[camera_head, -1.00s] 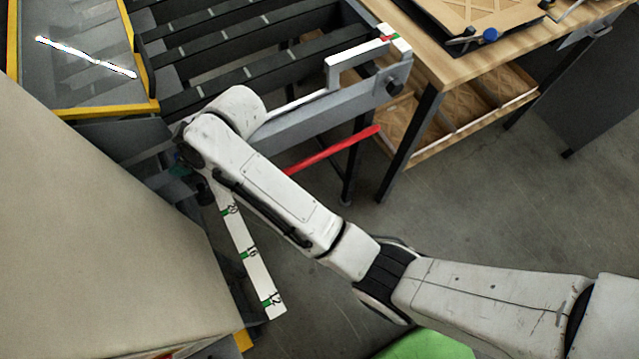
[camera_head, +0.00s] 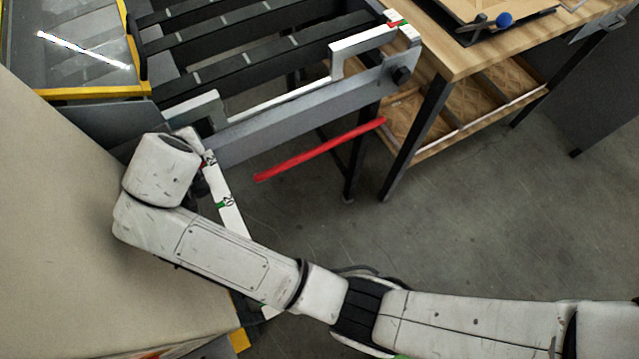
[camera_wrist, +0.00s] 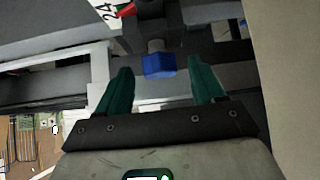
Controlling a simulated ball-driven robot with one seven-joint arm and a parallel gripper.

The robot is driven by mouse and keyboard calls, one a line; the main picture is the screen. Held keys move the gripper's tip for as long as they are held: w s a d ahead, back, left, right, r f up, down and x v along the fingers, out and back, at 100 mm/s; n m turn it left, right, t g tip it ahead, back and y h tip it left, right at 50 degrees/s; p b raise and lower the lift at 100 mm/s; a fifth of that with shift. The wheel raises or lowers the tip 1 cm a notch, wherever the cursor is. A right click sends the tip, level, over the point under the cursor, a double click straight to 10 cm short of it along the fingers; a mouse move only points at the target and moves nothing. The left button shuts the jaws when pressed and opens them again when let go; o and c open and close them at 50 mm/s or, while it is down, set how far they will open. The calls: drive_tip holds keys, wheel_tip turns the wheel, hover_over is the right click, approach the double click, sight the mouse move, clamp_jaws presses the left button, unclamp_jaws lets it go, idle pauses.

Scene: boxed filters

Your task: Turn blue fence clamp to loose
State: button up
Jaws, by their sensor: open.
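The blue fence clamp (camera_wrist: 158,65) is a small blue knob on a grey mount in the upper middle of the wrist view. My gripper (camera_wrist: 166,80) shows there with two green fingers spread apart, one on each side of the knob in the picture. The fingers do not touch the knob, and nothing is held. How far the knob lies beyond the fingertips is hard to tell. In the head view my arm hides the gripper and the clamp.
A scale strip (camera_head: 228,205) with numbers hangs by the fence rail (camera_head: 300,115). A red bar (camera_head: 320,150) sticks out below the rail. A wooden bench (camera_head: 470,50) stands at the right. A large beige panel (camera_head: 60,220) is close on the left. Floor is open at lower right.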

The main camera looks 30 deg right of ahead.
drive_tip(key=shift+s+a+r+m+h, duration=0.1)
drive_tip(key=shift+s+m+h, duration=0.05)
drive_tip(key=shift+m+h, duration=0.15)
drive_tip(key=b+v, duration=0.1)
drive_tip(key=v, duration=0.9)
drive_tip(key=s+d+f+g+b, duration=0.1)
drive_tip(key=s+d+f, duration=0.2)
drive_tip(key=d+f, duration=0.3)
drive_tip(key=s+d+f+g+b, duration=0.1)
drive_tip(key=s+d+f, duration=0.3)
drive_tip(key=d, duration=0.7)
drive_tip(key=s+d+f+g+h, duration=0.1)
drive_tip(key=s+d+f+g, duration=0.2)
drive_tip(key=d+f, duration=0.6)
drive_tip(key=shift+s+d+b, duration=0.15)
drive_tip(key=shift+s+b, duration=0.25)
drive_tip(key=shift+s, duration=0.3)
drive_tip(key=shift+f, duration=0.15)
drive_tip(key=shift+c, duration=0.5)
